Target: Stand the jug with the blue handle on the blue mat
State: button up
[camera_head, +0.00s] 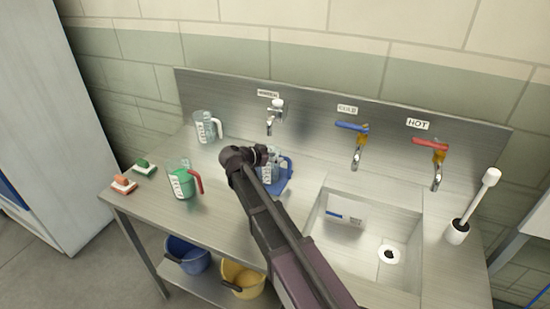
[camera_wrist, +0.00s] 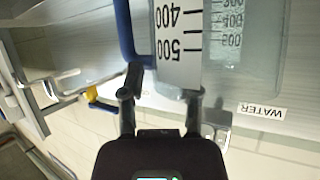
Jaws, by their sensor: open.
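The clear jug with the blue handle (camera_head: 288,167) is near the middle of the counter in the head view, partly hidden behind my gripper (camera_head: 262,155). The blue mat (camera_head: 276,189) shows as a blue patch under it; the jug's base is largely hidden, so I cannot fully tell its contact with the mat. In the wrist view the jug's white scale (camera_wrist: 180,45) and blue handle (camera_wrist: 127,35) are just beyond my gripper (camera_wrist: 163,88). The fingers are spread apart with the jug's wall in front of them, and I see no grip on it.
A jug with green liquid and a red handle (camera_head: 184,181) and a white-handled jug (camera_head: 206,128) stand to the left. Red (camera_head: 123,185) and green (camera_head: 143,169) blocks lie at the left edge. The sink (camera_head: 365,235) and brush (camera_head: 458,230) are right; taps line the back wall.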

jog(key=shift+r, duration=0.15)
jog(key=shift+s+a+r+p, duration=0.3)
jog(key=shift+s+a+p, duration=0.05)
jog(key=shift+p, duration=0.15)
jog(key=p+v, duration=0.4)
jog(key=v, duration=0.7)
jog(key=shift+f, duration=0.15)
jog(key=s+d+f+n+g+y, duration=0.3)
jog(key=s+d, duration=0.2)
jog(key=d, duration=0.5)
jog(key=s+d+f+n+g+y, duration=0.3)
jog(key=s+d, duration=0.3)
jog(key=d, duration=0.4)
jog(key=s+d+f+n+g+y, duration=0.2)
jog(key=s+d+f+n+y, duration=0.1)
jog(key=d, duration=0.7)
jog(key=shift+s+f+n+g, duration=0.35)
jog(key=shift+s+f, duration=0.4)
jog(key=shift+s, duration=0.45)
